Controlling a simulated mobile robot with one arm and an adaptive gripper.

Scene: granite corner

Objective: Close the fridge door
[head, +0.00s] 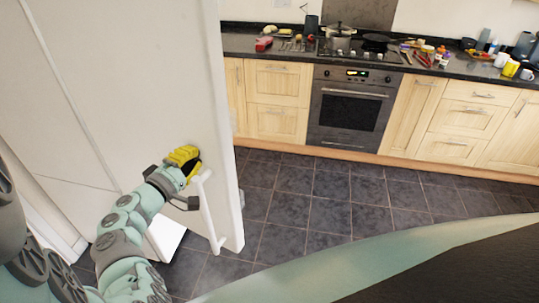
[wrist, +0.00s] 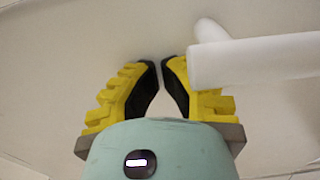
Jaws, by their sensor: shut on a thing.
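The white fridge door (head: 130,70) fills the left of the head view, its free edge standing out over the dark tiled floor. How far it stands from the fridge body is hard to tell. Its long white handle (head: 209,215) is near that edge; in the wrist view the handle (wrist: 265,60) crosses in front of the right finger. My gripper (head: 190,170), with yellow fingers, is at the handle's upper end. In the wrist view its dark fingertips (wrist: 161,68) nearly meet close to the door face.
A wooden counter run (head: 275,100) with a built-in oven (head: 350,108) stands along the back. Pots, bottles and cups crowd its dark top. The tiled floor (head: 330,190) between door and counter is clear.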

